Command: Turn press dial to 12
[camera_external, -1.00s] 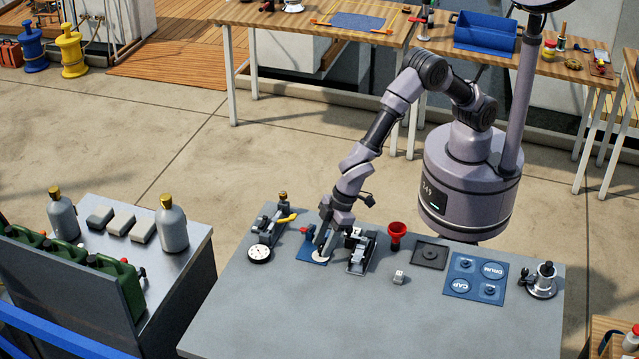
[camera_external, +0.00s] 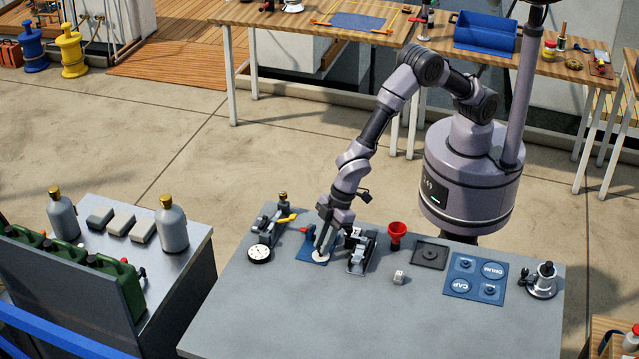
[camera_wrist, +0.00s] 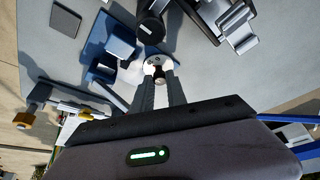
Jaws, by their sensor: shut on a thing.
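A small white round dial (camera_external: 321,257) sits at the front of a blue press base (camera_external: 305,252) on the grey table. My gripper (camera_external: 323,247) points down at it, with its fingertips at the dial. In the wrist view my gripper (camera_wrist: 159,74) is shut on the dial's small knob, and part of the white dial (camera_wrist: 149,62) shows around the fingertips. The fingers cover part of the dial, and its numbers and pointer are too small to read in either view.
A black and silver device (camera_external: 361,251) stands close to the right of my gripper. A round white gauge (camera_external: 259,254) and a yellow-handled tool (camera_external: 285,219) are at the left. A red funnel (camera_external: 397,234) is further right. The table's front is clear.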

